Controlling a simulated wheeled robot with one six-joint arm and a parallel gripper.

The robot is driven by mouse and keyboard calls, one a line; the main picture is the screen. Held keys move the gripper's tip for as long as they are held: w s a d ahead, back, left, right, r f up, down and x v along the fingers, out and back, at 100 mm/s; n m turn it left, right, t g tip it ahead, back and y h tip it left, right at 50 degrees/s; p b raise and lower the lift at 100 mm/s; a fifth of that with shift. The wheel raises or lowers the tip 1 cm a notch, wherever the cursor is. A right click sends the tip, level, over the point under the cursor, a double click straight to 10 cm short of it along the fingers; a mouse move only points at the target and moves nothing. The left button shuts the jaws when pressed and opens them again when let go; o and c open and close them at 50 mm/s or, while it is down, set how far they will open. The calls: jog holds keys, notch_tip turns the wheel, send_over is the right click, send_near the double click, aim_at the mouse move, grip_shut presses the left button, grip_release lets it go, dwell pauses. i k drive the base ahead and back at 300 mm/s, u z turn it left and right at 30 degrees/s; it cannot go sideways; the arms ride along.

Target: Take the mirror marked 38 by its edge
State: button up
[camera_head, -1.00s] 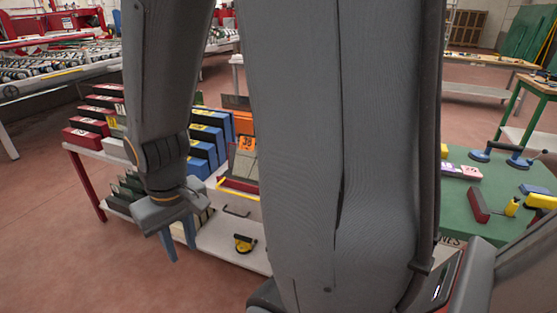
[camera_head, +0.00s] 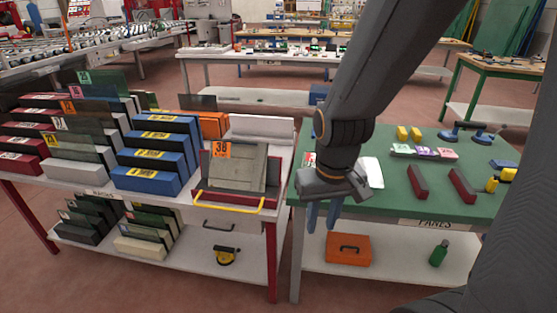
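The mirror marked 38 (camera_head: 238,172) is a grey pane with an orange label at its top left. It leans back in a red-fronted holder with a yellow handle (camera_head: 230,203), at the right end of the white shelf unit. My gripper (camera_head: 322,217) hangs to the right of the mirror, in front of the green table's left edge, with its blue fingers pointing down. The fingers look a little apart, with nothing seen between them. The gripper is apart from the mirror.
Blue racks (camera_head: 160,153) stand left of the mirror, with red and white racks farther left. The green table (camera_head: 400,195) at right bears red blocks, yellow pieces and a suction lifter. An orange case (camera_head: 348,249) and a green bottle (camera_head: 438,253) sit on its lower shelf.

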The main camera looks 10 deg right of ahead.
aim_at(234, 165)
jog(key=z, duration=0.05)
jog(key=i, duration=1)
